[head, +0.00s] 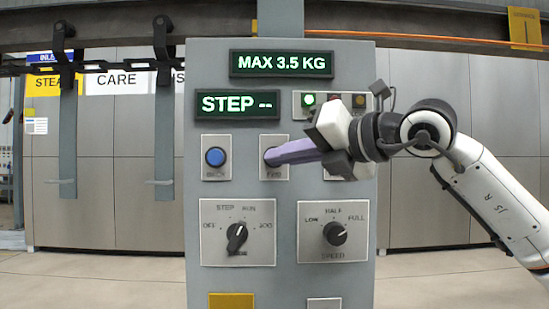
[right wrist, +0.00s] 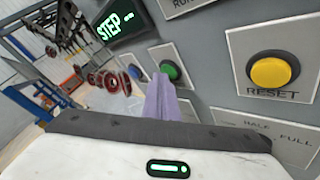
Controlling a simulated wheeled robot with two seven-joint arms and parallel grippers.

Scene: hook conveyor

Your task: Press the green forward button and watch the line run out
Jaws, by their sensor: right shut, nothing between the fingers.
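The control panel (head: 288,190) stands upright before me. My right gripper (head: 270,157) is shut and empty, its purple fingers reaching from the right to the FWD button plate (head: 275,174). In the head view the fingertips cover most of the button. In the right wrist view the green button (right wrist: 171,69) shows just beyond the fingertips (right wrist: 160,82). I cannot tell whether they touch it or whether it is pushed in. The display (head: 238,104) reads "STEP --". A green lamp (head: 308,100) is lit. My left gripper is not in view.
A blue button (head: 215,157) sits left of the green one. A yellow reset button (right wrist: 270,70) shows in the right wrist view. A mode knob (head: 237,237) and a speed knob (head: 335,234) are below. Hooks (head: 163,100) hang from the rail at left.

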